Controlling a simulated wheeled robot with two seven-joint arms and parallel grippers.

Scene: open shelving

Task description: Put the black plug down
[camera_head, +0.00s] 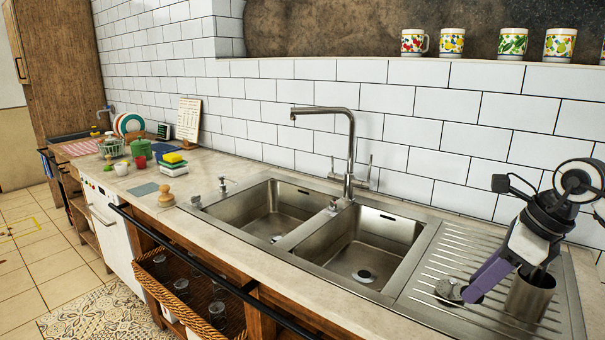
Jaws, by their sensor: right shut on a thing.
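My right gripper (466,292) comes in from the right, over the ribbed drainboard (425,297) of the sink. Its purple finger slants down to the left, and it is shut on a small round dark-grey plug (447,288), which I take for the black plug. The plug is at the fingertips, low over the drainboard; I cannot tell whether it touches the metal. The far finger is mostly hidden. My left gripper is not in view.
A steel cup (530,295) stands on the drainboard close right of my gripper. Two sink basins (362,240) with a tall tap (350,150) lie to the left. Several mugs (451,42) stand on the ledge above. The worktop's front strip (330,285) is clear.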

